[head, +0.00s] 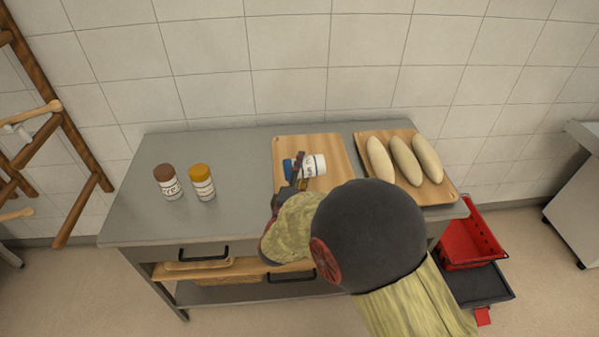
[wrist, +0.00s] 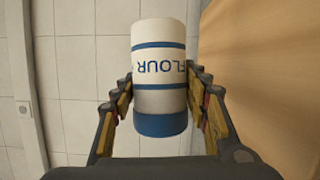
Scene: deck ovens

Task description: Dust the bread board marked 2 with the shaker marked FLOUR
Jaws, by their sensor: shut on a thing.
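My gripper (head: 299,172) is shut on the white shaker with blue bands and a blue cap (head: 311,166). In the wrist view its label reads FLOUR, and the shaker (wrist: 159,70) sits between both fingers. In the head view it lies tipped on its side above a wooden board (head: 337,148), with the blue cap to the left. That board is bare where it shows; my arm hides its near part. A second wooden board (head: 441,191) to the right bears three pale loaves (head: 405,160). No number can be read on either board.
A brown-capped shaker (head: 168,182) and an orange-capped shaker (head: 202,182) stand on the left of the grey table (head: 135,215). The tabletop between them and the boards is clear. A tiled wall (head: 290,60) rises behind. A red crate (head: 468,238) is at the right.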

